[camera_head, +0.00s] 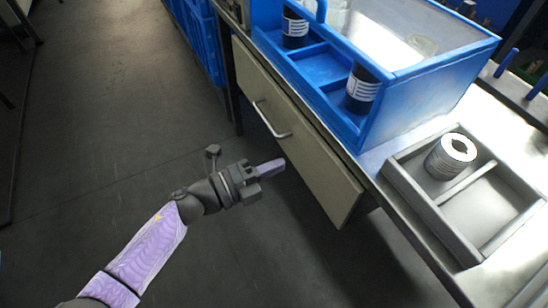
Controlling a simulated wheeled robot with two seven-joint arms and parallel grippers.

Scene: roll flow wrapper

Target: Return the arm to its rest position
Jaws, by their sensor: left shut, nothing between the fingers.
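My left gripper (270,168) is on the end of my purple and dark grey left arm, which comes in from the lower left. The gripper is shut with nothing between its fingers. In the picture its tip shows just left of the drawer front, over the dark floor. How far it is from the drawer in depth I cannot tell. My right gripper is not in view.
A beige drawer (292,137) with a metal handle is under the steel bench. A blue crate (413,106) with dark labelled jars stands on top. A grey tray (424,205) holds a ribbed metal cylinder (450,157). The floor (95,125) at left is clear.

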